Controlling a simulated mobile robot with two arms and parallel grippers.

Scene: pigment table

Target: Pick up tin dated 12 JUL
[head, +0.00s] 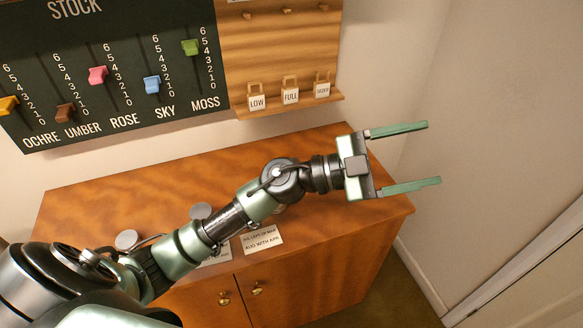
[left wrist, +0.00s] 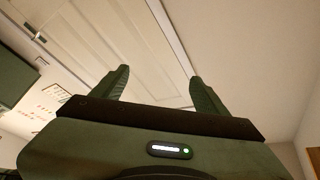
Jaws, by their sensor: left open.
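Two round grey lids, which look like tins, show on the wooden cabinet top beside my left arm: one at the left (head: 126,239) and one further right (head: 201,210). My arm partly hides them. I can read no date on either, so I cannot tell which is the tin dated 12 JUL. My left gripper (head: 434,153) is open and empty, beyond the cabinet's right end and well to the right of the lids. In the left wrist view its two fingers (left wrist: 157,80) stand apart with nothing between them. My right gripper is not in view.
The cabinet top (head: 330,160) is bare toward its back right. A card (head: 262,240) reading "JUL LEFT OF MAR, AUG WITH APR" lies at its front edge. A stock board (head: 120,60) with coloured sliders and a peg board (head: 280,50) with tags hang behind. A door (left wrist: 110,40) shows in the wrist view.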

